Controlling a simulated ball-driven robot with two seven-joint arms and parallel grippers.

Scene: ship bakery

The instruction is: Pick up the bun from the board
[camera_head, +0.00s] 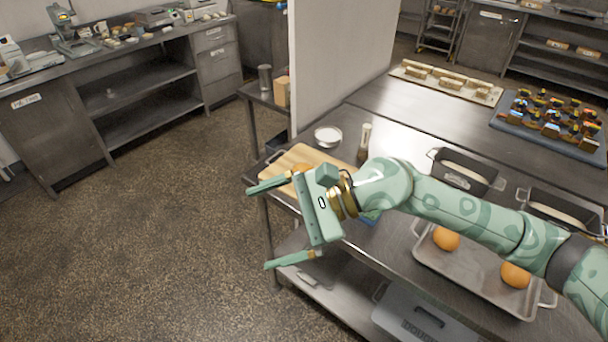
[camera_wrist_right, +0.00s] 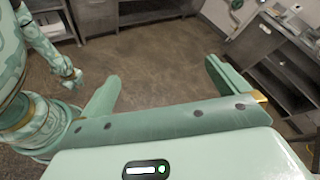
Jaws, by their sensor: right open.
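The wooden board (camera_head: 318,156) lies on the near left corner of the steel table. A bun (camera_head: 301,168), orange-brown, shows on it, mostly hidden behind my right gripper. My right gripper (camera_head: 278,222) is open and empty, with its jaws pointing left past the table's left edge. In the head view one finger overlaps the board's near side; the other is over the floor. In the right wrist view both fingers (camera_wrist_right: 163,88) are spread with only floor between them. My left gripper (camera_wrist_right: 72,77) shows small in that view, and its jaws are unclear.
A metal tray (camera_head: 470,277) with two buns sits under my right forearm. A white bowl (camera_head: 328,136) and a shaker (camera_head: 364,142) stand behind the board. Dark loaf tins (camera_head: 462,172) are to the right. A pale wall (camera_head: 335,70) stands behind.

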